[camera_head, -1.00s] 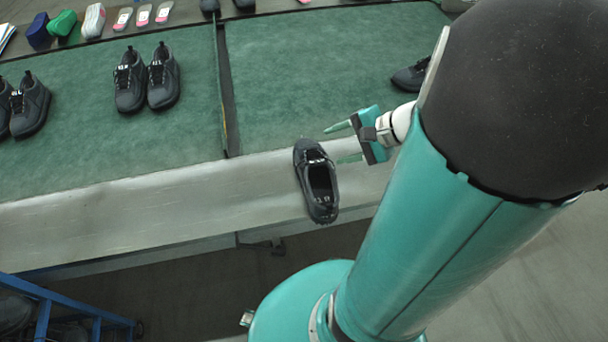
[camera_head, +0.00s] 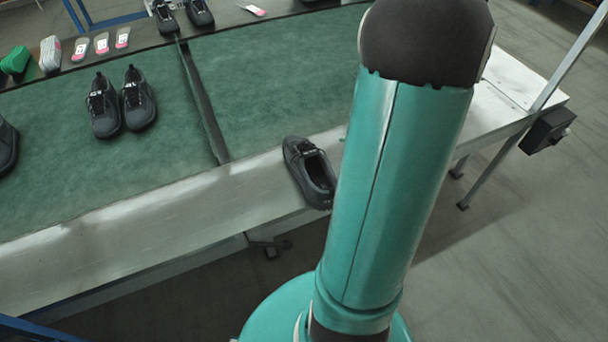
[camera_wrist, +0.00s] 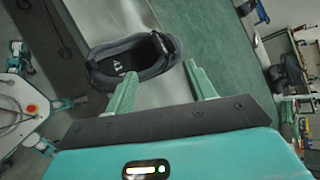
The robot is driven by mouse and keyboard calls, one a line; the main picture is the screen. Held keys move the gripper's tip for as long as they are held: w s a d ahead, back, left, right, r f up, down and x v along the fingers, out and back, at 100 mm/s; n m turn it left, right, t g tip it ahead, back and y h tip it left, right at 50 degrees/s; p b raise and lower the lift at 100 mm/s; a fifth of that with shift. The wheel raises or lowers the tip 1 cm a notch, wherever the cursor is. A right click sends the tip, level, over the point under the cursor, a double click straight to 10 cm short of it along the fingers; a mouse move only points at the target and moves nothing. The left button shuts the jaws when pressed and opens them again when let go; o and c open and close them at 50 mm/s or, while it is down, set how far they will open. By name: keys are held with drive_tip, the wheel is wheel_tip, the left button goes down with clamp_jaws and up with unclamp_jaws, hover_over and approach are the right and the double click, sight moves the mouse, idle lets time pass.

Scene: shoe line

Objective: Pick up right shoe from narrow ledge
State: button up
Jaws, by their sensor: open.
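The dark grey shoe (camera_head: 309,172) sits on the narrow light ledge (camera_head: 130,220), its opening facing up and its heel end at the ledge's front edge. In the wrist view the same shoe (camera_wrist: 133,60) lies just beyond my gripper (camera_wrist: 160,85). The gripper is open, its two green fingers apart. The left fingertip is close to the shoe's side or overlaps it in view; I cannot tell whether they touch. The right finger is clear of the shoe. In the head view my arm hides the gripper.
A pair of dark shoes (camera_head: 121,102) stands on the green belt (camera_head: 270,80) behind the ledge. Insoles (camera_head: 101,43) and more shoes (camera_head: 183,14) lie along the far edge. A dark box (camera_head: 547,130) hangs at the right end. The ledge left of the shoe is clear.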

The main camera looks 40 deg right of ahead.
sight(313, 154)
drive_tip(key=x, duration=0.8)
drive_tip(key=shift+w+f, duration=0.25)
drive_tip(key=shift+f, duration=0.05)
drive_tip(key=x, duration=0.5)
drive_tip(key=shift+a+r, duration=0.1)
drive_tip(key=shift+a, duration=0.05)
clamp_jaws()
